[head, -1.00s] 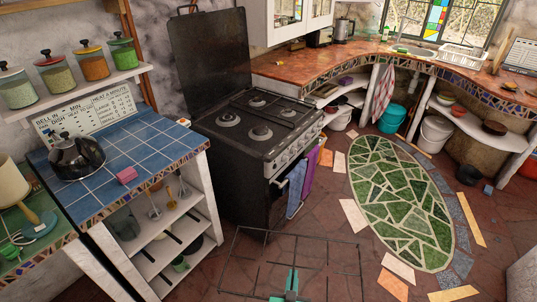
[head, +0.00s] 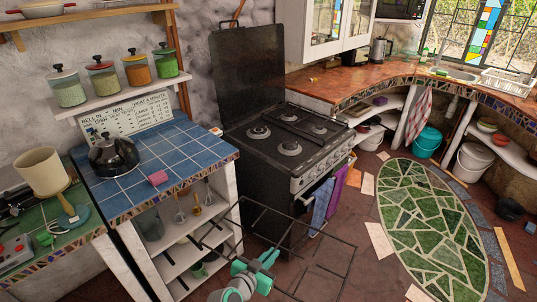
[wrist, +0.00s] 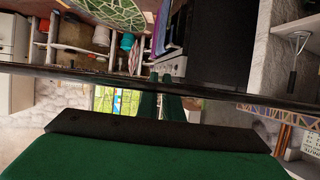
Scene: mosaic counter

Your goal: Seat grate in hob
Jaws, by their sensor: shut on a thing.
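The grate (head: 300,221) is a large, thin black wire frame with cross bars. My green gripper (head: 262,262) is shut on one of its bars and holds it in the air, in front of the stove and the blue-tiled counter. In the wrist view, a dark bar of the grate (wrist: 80,74) runs across the picture at the green fingers (wrist: 162,98). The hob (head: 272,138) is the black stove top behind the grate, with several round burners. Dark bars show over its right part. Its black lid (head: 246,78) stands raised at the back.
The blue-tiled counter (head: 135,185) stands left of the stove, with a black kettle (head: 113,153) and a pink block (head: 158,177). Blue and purple towels (head: 321,203) hang on the stove front. Open floor lies to the right, around a green mosaic oval (head: 425,220).

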